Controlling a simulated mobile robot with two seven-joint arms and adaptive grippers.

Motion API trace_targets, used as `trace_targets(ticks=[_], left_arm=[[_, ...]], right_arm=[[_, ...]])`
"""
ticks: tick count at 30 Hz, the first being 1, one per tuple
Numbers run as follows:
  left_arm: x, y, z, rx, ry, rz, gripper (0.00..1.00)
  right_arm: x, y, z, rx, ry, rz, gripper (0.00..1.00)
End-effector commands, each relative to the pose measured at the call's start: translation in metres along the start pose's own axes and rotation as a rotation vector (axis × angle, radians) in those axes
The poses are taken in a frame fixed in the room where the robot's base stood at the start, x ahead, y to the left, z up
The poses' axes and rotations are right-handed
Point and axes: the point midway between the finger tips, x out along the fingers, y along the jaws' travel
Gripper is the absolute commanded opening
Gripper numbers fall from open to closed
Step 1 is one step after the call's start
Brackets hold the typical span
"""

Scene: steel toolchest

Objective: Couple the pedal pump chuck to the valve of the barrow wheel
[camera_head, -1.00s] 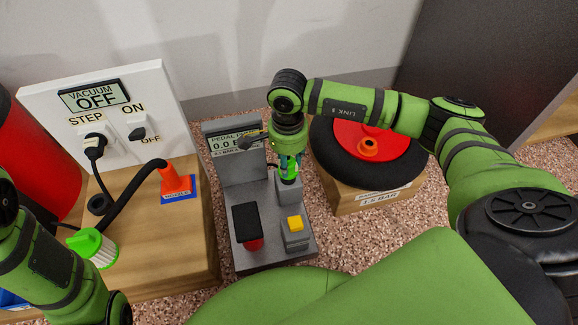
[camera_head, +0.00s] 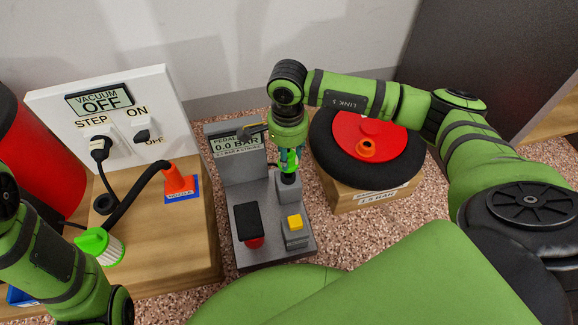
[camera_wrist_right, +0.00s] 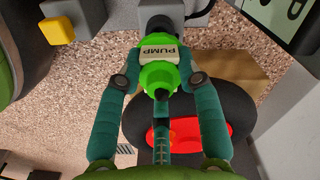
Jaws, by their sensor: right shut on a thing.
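The green pump chuck (camera_head: 289,163), marked PUMP, is held between the fingers of my right gripper (camera_head: 290,156). The wrist view shows both fingertips (camera_wrist_right: 159,82) on opposite sides of the chuck (camera_wrist_right: 158,76). The chuck is over a black stub (camera_head: 289,178) on the pump's grey post (camera_head: 289,190); I cannot tell whether they touch. The barrow wheel (camera_head: 332,155), a black tyre with a red hub (camera_head: 345,128) and orange centre, lies flat to the right. I cannot make out its valve. My left gripper is out of view.
The grey pedal pump (camera_head: 270,255) carries a black pedal, a yellow button and a 0.0 BAR display. The wheel rests on a wooden block (camera_head: 350,202). A wooden bench (camera_head: 165,260) on the left bears a vacuum panel (camera_head: 165,98), hose and orange nozzle.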

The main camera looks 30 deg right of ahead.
Motion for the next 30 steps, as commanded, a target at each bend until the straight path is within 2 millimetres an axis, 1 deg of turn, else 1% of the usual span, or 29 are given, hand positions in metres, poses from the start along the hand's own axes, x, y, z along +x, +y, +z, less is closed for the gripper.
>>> trace_targets(ticks=[1,7,10,17,24,30], left_arm=[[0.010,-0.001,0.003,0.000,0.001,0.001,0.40],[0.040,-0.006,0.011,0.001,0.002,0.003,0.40],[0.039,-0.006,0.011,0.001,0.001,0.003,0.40],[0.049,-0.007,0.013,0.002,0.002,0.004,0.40],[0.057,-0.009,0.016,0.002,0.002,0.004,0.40],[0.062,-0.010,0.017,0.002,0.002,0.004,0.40]], right_arm=[[-0.012,-0.001,0.000,0.000,0.001,-0.002,0.00],[-0.053,-0.001,0.000,0.000,0.000,-0.002,0.00],[-0.053,0.012,-0.022,0.007,0.005,0.002,0.00],[-0.069,0.039,-0.067,0.006,0.004,0.001,0.00],[-0.087,0.068,-0.117,0.006,0.004,0.002,0.00],[-0.099,0.089,-0.153,0.006,0.002,0.002,0.00]])
